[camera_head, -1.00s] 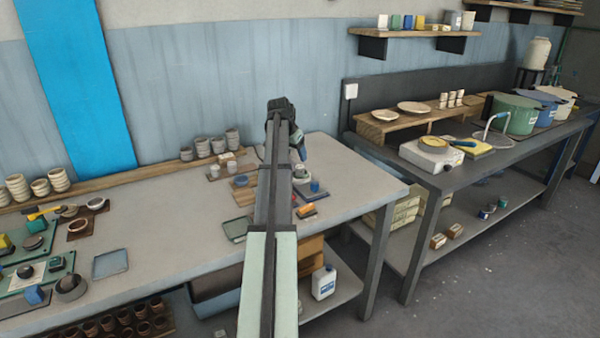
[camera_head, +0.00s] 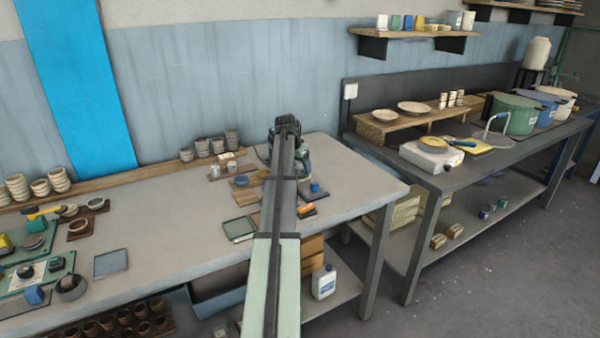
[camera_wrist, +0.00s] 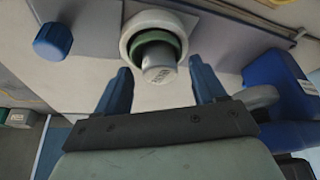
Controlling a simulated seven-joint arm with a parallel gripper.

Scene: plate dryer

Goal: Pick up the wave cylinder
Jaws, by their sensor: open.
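A grey cylinder (camera_wrist: 159,75) with small lettering on its end, likely the wave cylinder, sits in a white ring (camera_wrist: 134,24) with a green inner band in the wrist view. The lettering is too small to read surely. My gripper (camera_wrist: 160,68) is open, with one blue finger on each side of the cylinder's near end. I cannot tell whether the fingers touch it. In the head view my arm covers the cylinder, and my fingers do not show clearly.
In the wrist view a blue knob-like piece (camera_wrist: 53,41) stands left of the ring, and a large blue object (camera_wrist: 277,83) is close on the right. In the head view, several grey cups (camera_head: 217,145) line the table's back ledge. The table's right end (camera_head: 365,185) is clear.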

